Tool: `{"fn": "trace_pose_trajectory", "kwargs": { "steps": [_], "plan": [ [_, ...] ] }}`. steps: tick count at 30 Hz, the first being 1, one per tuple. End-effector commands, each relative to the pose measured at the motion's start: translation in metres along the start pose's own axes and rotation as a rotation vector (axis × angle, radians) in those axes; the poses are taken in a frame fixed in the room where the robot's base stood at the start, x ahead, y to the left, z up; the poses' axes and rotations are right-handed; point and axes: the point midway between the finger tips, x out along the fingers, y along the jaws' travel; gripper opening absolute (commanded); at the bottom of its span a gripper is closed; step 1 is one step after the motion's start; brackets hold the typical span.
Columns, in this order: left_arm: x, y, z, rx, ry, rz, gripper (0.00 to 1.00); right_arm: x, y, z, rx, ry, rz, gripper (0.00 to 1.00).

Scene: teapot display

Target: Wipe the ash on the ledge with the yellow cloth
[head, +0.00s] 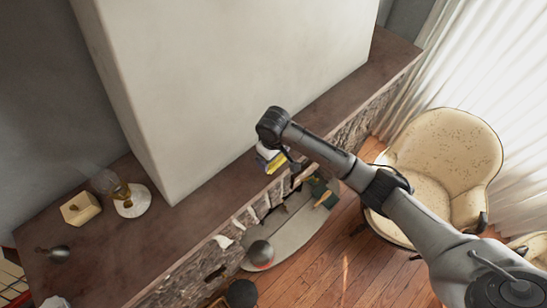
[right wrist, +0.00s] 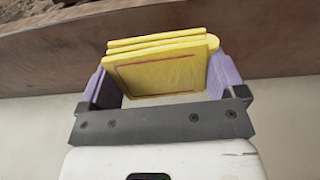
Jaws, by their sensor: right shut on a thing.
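The yellow cloth (right wrist: 165,72) is folded in layers and sits between the purple fingers of my right gripper (right wrist: 164,84), which is shut on it. In the head view the cloth (head: 275,164) shows as a small yellow patch under my right wrist, at the front edge of the ledge. The ledge (head: 195,225) is a long brown shelf around a pale chimney breast; it also shows in the right wrist view (right wrist: 275,40). I cannot tell whether the cloth touches the ledge. I cannot make out the ash. My left gripper is not in view.
On the ledge's left part stand a glass vessel (head: 122,193) on a pale round base (head: 135,203), a cream box (head: 80,208) and a dark pot (head: 57,253). The chimney breast (head: 235,75) rises behind the ledge. A cream armchair (head: 440,160) stands at right.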

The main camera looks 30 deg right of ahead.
Motion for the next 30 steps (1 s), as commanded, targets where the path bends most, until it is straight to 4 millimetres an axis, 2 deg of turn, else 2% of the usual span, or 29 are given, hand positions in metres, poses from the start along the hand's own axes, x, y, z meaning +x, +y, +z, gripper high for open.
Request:
{"fn": "trace_pose_trajectory", "kwargs": {
  "steps": [13,24,30],
  "plan": [
    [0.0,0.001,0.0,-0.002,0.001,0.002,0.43,-0.004,0.0,0.0,0.0,0.002,0.0,0.71],
    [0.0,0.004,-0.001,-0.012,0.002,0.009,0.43,-0.029,0.0,-0.001,0.0,0.002,-0.001,0.71],
    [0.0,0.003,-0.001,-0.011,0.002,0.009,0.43,-0.031,0.0,0.0,0.0,0.001,-0.001,0.71]
  ]
}}
